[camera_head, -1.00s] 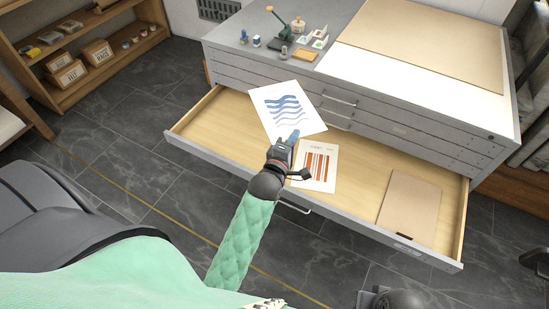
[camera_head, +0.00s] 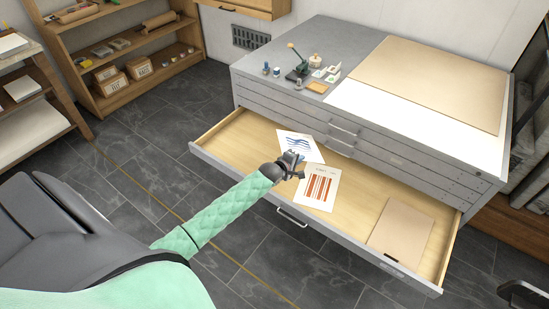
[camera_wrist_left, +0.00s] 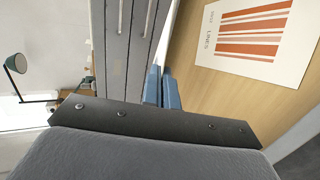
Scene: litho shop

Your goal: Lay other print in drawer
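A white print with blue waves (camera_head: 298,140) is low over or on the floor of the open drawer (camera_head: 255,139), left of the print with red-orange stripes (camera_head: 318,187), which lies flat there. My left gripper (camera_head: 292,160) is at the near edge of the wave print, its blue fingertips close together and apparently shut on that edge.
A tan board (camera_head: 400,228) lies in the drawer's right part, with bare wood between it and the striped print. The grey cabinet top (camera_head: 330,40) holds small tools and a large tan sheet (camera_head: 432,80). Wooden shelves (camera_head: 120,60) stand at the back left.

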